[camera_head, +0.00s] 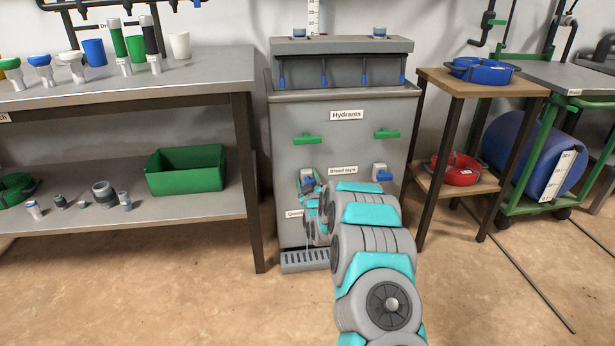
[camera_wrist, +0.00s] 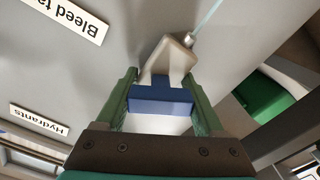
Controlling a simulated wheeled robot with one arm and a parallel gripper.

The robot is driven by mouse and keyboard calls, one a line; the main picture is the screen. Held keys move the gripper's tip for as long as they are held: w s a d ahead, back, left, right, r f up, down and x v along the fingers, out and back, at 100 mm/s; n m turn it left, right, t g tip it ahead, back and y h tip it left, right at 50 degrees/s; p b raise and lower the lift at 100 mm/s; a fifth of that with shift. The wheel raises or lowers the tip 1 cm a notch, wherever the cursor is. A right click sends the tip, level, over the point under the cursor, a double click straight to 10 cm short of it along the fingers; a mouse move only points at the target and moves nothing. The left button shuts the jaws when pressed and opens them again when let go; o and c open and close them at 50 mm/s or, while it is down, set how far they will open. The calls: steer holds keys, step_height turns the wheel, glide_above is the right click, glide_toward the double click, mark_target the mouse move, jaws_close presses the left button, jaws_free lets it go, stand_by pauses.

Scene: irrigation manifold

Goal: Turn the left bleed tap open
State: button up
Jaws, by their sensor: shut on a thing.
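The left bleed tap (camera_head: 308,175) is on the front of the grey cabinet, partly hidden by my gripper (camera_head: 309,188). In the wrist view the tap's pale body (camera_wrist: 168,60) has a blue handle (camera_wrist: 162,100). My gripper (camera_wrist: 160,78) is shut on this handle, with one green finger on each side. A thin pale-blue streak (camera_wrist: 209,17), like a water jet, comes from the tap's metal spout (camera_wrist: 189,40). The right bleed tap (camera_head: 381,172) has a blue handle and stands free of my gripper.
Two green handles (camera_head: 307,138) sit above the taps under the "Hydrants" label (camera_head: 347,115). A slotted drain grate (camera_head: 304,262) lies at the cabinet's foot. A workbench (camera_head: 190,80) stands left, a wooden side table (camera_head: 520,87) right. The front floor is clear.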

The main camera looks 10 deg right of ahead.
steer(key=n, duration=0.2)
steer(key=shift+n, duration=0.4)
steer(key=n, duration=0.3)
steer(key=shift+f+n+b, duration=0.1)
steer(key=shift+n+b, duration=0.2)
steer(key=shift+b, duration=0.05)
steer(key=n+b, duration=0.2)
steer(key=n, duration=0.1)
steer(key=shift+f, duration=0.15)
steer(key=shift+a+n+b, duration=0.1)
steer(key=shift+n+b, duration=1.15)
steer(key=shift+n, duration=0.45)
steer(key=o, duration=1.4)
steer(key=shift+s, duration=3.9)
